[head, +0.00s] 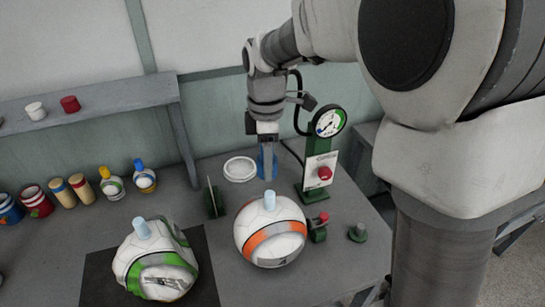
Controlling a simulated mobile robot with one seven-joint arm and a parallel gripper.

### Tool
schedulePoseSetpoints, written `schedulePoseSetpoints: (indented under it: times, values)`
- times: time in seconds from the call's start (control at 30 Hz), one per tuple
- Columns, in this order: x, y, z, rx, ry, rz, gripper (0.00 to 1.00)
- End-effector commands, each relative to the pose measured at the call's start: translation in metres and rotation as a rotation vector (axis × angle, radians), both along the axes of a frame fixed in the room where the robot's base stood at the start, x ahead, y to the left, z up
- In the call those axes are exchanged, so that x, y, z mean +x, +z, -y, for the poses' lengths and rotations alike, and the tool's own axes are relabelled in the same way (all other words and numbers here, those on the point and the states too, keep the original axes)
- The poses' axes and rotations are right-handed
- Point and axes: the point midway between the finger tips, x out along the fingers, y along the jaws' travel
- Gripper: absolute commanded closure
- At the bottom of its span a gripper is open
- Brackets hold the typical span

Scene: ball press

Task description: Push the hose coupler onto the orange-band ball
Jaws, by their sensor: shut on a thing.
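The orange-band ball (258,240), white with an orange band, rests on the table below my gripper. A pale blue stem (270,201) stands up from its top. My gripper (268,172) points down above the stem, shut on the hose coupler (260,164). Only blue edges of the coupler show on either side of the fingers. The coupler looks a little above the stem; the exact gap and alignment cannot be judged from this view. A thin black hose (292,151) runs behind toward the green gauge stand (318,155).
A green-band ball (150,262) with a similar stem sits on a black mat (97,277) at left. A green upright plate (212,198), white dish (240,168) and red-knobbed green valve (318,230) surround the orange-band ball. Bottles and cans line the back left. Front table is clear.

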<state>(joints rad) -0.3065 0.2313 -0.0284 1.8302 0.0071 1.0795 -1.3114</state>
Motion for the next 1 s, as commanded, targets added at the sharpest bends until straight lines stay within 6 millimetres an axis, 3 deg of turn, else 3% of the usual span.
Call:
schedulePoseSetpoints:
  times: [0.7, 1.0]
  values:
    - [-0.002, 0.000, -0.003, 0.000, -0.001, -0.001, 1.00]
    - [-0.002, -0.023, -0.004, 0.000, 0.000, -0.001, 1.00]
